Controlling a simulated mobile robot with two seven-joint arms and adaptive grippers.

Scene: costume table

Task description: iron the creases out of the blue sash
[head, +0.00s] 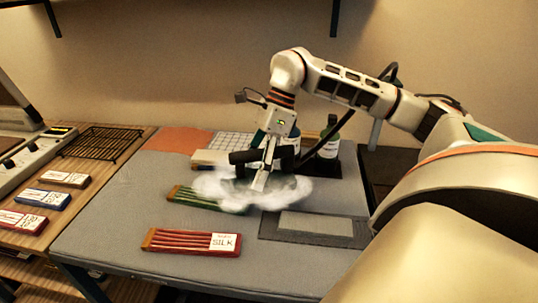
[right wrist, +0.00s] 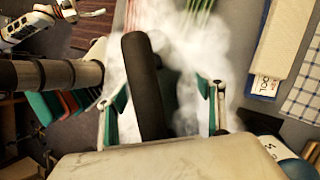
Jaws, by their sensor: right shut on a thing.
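My right gripper (head: 263,178) is shut on the black handle of the iron (head: 242,157), which also shows between the fingers in the right wrist view (right wrist: 145,85). White steam (head: 285,190) hides the iron's underside, so I cannot tell whether it touches anything. A green creased sash (head: 200,199) lies partly under the steam. A red sash (head: 190,242) with a SILK label lies flat in front of it. A blue folded piece (head: 43,199) with a white label, perhaps the blue sash, lies on the wooden surface at left. My left gripper is out of view.
A dark mat with a light grey plate (head: 316,224) lies right of the steam. Labelled bottles (head: 329,137) stand behind. A black wire rack (head: 97,142), a tan piece (head: 66,178) and a red piece (head: 22,221) are at left. The grey table's front is clear.

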